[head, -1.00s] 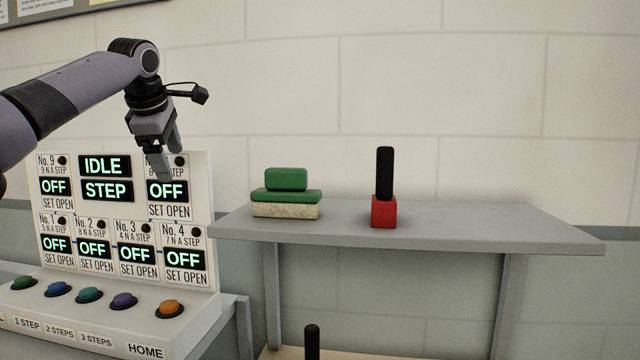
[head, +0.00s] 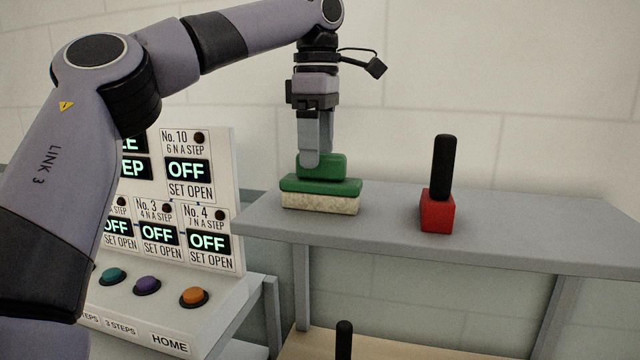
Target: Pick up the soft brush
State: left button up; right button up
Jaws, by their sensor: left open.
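The soft brush (head: 320,203) lies on the grey shelf. It has a green back with a green grip block on top and pale, speckled bristles underneath. My left gripper (head: 310,158) points straight down at the brush's grip block (head: 329,167). Its fingers overlap the left part of the block in the head view. The jaws are open; one finger hides most of the other, and I cannot tell whether they touch the block. My right gripper is not in view.
A red block with an upright black handle (head: 438,211) stands to the right on the grey shelf (head: 520,230). A control panel with displays (head: 188,170) and coloured buttons (head: 194,297) stands at the left. Another black handle (head: 344,340) shows below the shelf.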

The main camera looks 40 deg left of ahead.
aim_at(321, 175)
pick_arm(q)
jog(key=shift+d+f, duration=0.2)
jog(key=shift+f, duration=1.15)
jog(key=shift+d+f, duration=0.2)
jog(key=shift+f, duration=1.1)
jog(key=c, duration=1.1)
